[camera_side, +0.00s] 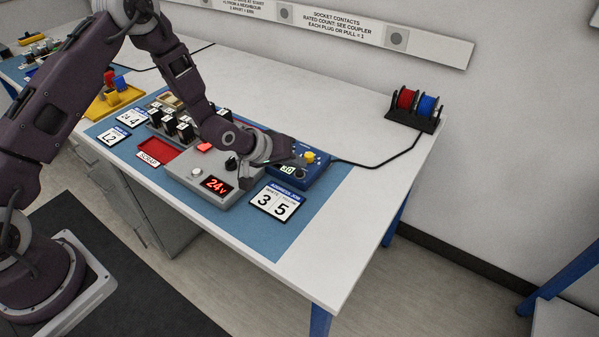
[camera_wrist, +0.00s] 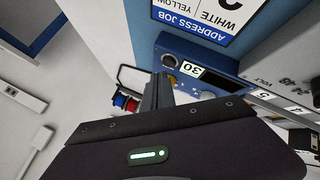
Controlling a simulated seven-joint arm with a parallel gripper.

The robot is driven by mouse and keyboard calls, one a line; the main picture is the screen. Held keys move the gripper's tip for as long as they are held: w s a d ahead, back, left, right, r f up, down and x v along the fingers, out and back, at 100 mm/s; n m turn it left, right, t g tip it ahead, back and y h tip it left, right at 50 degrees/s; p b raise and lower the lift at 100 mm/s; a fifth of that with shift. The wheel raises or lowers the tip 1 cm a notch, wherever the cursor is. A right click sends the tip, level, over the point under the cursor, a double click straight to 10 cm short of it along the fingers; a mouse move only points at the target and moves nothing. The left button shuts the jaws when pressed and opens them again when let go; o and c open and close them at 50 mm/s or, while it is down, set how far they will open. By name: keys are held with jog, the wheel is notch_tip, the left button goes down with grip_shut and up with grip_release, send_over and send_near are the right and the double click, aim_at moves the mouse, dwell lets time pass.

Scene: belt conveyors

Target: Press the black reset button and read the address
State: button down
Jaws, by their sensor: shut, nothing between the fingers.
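In the wrist view, my gripper's fingers (camera_wrist: 159,80) overlap the box's end near the button; contact cannot be told.
The grey box (camera_side: 205,185) shows a red 24V and carries a black knob (camera_side: 231,163). An address card (camera_side: 275,202) reads 3 5, white and yellow. A red scrap tray (camera_side: 160,150) and several black plugs lie left. Spools (camera_side: 415,108) stand at the table's right end.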

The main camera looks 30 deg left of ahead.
jog(key=shift+r, duration=2.5)
notch_tip(320, 180, up, 10)
jog(key=m+y, duration=0.1)
jog(key=m, duration=0.1)
send_over(296, 175)
jog(key=s+a, duration=0.2)
jog(key=s, duration=0.3)
jog(key=s+a+r+m+g+y, duration=0.1)
jog(key=s+a+r+g+y, duration=0.1)
jog(key=s+r, duration=0.7)
jog(key=s+r+m+g, duration=0.1)
jog(key=s+r+m, duration=0.1)
jog(key=s, duration=2.1)
jog(key=shift+a+r, duration=0.45)
jog(key=shift+r, duration=0.25)
